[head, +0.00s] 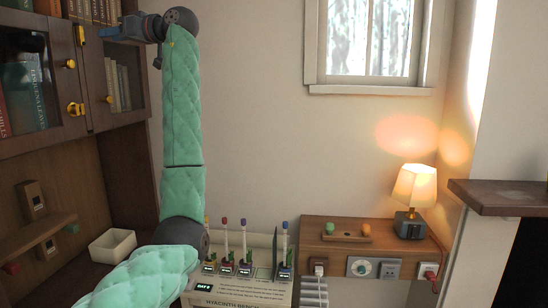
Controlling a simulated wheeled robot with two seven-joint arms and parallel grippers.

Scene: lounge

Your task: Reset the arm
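My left arm, in a green quilted cover, rises from the bottom left of the head view. Its gripper (120,30) is at the top left, in front of the upper part of the bookcase cabinet (90,75), pointing left. The fingers are seen edge-on and are small, so whether they are open or shut is unclear. I cannot tell if they touch the cabinet door. My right gripper is not in view.
The cabinet has glass doors, brass knobs and books. Below are a white bin (112,246) and a hyacinth bench (238,288) with several labelled plants, close to my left arm. A lit lamp (413,190) stands on a wooden unit (318,228) at right.

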